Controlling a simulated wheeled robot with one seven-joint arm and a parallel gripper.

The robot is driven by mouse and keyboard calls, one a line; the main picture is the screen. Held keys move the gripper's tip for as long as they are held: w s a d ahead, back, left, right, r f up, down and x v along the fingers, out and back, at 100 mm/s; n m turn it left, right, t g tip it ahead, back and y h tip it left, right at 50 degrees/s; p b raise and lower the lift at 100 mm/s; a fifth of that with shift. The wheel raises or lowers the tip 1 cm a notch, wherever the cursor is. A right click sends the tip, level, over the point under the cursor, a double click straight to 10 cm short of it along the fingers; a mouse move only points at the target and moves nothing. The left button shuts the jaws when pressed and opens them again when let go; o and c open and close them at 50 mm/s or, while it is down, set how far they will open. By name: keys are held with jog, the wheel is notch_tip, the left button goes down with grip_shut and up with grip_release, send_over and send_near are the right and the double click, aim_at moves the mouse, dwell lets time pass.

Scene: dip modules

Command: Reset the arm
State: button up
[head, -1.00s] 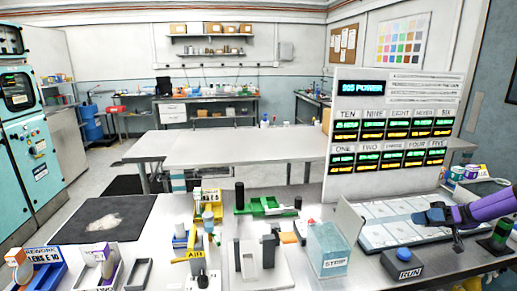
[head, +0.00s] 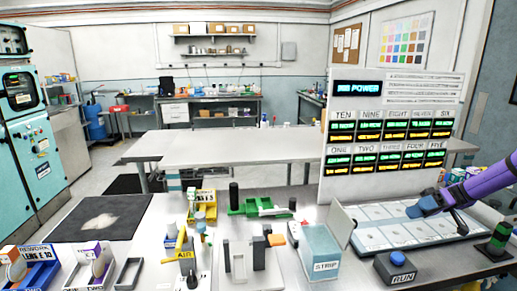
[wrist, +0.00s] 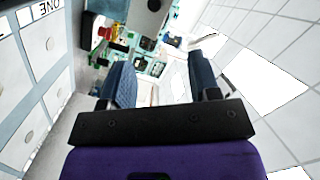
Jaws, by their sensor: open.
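My gripper (head: 424,206) is above the pale divided tray (head: 377,240) on the right of the bench in the head view. Its purple arm reaches in from the right edge. In the wrist view my gripper (wrist: 162,82) shows two blue fingers spread apart with nothing between them. That view is tilted sideways, with the white panel marked ONE (wrist: 40,70) at the left and the ceiling at the right.
The label panel (head: 394,110) stands behind the tray. A blue RUN button box (head: 396,268), a clear STRIP bin (head: 322,252) and a dark block with a green top (head: 497,243) are close by. Fixtures, including a green one (head: 262,207), crowd the middle of the bench.

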jog(key=s+a+r+m+h, duration=0.2)
jog(key=s+a+r+h, duration=0.35)
jog(key=a+r, duration=0.3)
jog(key=s+a+r+m+h, duration=0.2)
jog(key=s+a+r+h, duration=0.2)
jog(key=a+r+h, duration=0.45)
jog(key=s+a+r+m+t+h, duration=0.1)
jog(key=s+a+r+m+t, duration=0.1)
jog(key=s, duration=0.7)
jog(key=s+a+r+m+t+h, duration=0.2)
jog(key=s+a+r+t, duration=0.2)
jog(key=s, duration=0.5)
jog(key=shift+s+a+t, duration=0.25)
jog(key=shift+a+t, duration=0.1)
jog(key=shift+t, duration=0.65)
jog(key=shift+c, duration=1.3)
jog(key=shift+d, duration=0.15)
